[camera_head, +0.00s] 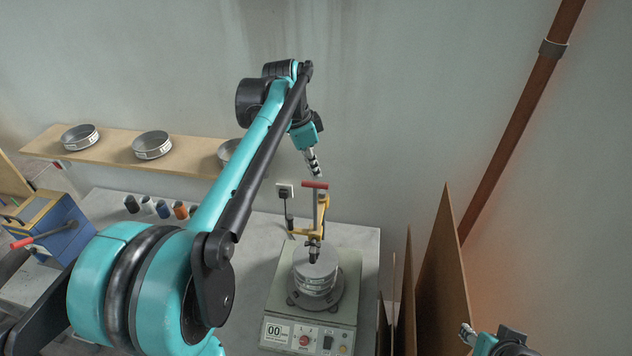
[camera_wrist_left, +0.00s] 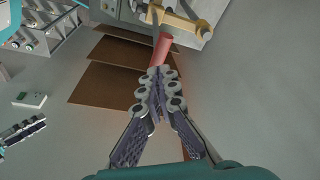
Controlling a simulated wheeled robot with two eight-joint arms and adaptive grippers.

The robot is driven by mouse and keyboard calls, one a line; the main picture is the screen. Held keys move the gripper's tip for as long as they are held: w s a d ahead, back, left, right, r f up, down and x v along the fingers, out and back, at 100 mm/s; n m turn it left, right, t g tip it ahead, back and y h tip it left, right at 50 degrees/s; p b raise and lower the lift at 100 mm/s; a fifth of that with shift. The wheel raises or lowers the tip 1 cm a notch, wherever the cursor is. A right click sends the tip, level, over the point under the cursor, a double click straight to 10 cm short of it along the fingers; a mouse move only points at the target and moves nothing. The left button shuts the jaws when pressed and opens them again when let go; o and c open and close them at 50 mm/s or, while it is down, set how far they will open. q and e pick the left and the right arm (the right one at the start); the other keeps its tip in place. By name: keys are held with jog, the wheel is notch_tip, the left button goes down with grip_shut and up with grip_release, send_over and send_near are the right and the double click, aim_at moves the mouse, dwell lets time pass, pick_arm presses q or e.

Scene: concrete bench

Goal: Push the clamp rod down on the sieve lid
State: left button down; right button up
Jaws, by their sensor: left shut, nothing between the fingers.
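The sieve stack's round metal lid (camera_head: 315,262) sits on top of the sieves on the shaker. Above it stands a clamp with a yellow bracket (camera_head: 315,235), a dark rod end (camera_head: 313,255) close over the lid, and an upright grey lever with a red grip (camera_head: 314,185). I cannot tell whether the rod end touches the lid. My left gripper (camera_head: 318,172) is shut and empty, just above the red grip. In the left wrist view its joined fingertips (camera_wrist_left: 160,72) appear right beside the red grip (camera_wrist_left: 164,48); contact is unclear. My right gripper (camera_head: 464,331) is at the lower right, its opening unclear.
The shaker base (camera_head: 345,300) with a display and buttons stands on the concrete bench (camera_head: 255,270). Brown boards (camera_head: 440,270) stand upright to its right. Small bottles (camera_head: 163,209) stand at the back left, below a wall shelf (camera_head: 110,155) with sieves. A blue box (camera_head: 65,235) is at left.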

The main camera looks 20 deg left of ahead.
aim_at(312, 183)
pick_arm(q)
jog(key=shift+f, duration=0.1)
jog(key=shift+f+b, duration=2.25)
jog(key=shift+f, duration=1.05)
jog(key=shift+r, duration=0.1)
jog(key=shift+r+p, duration=2.7)
jog(key=shift+r, duration=0.8)
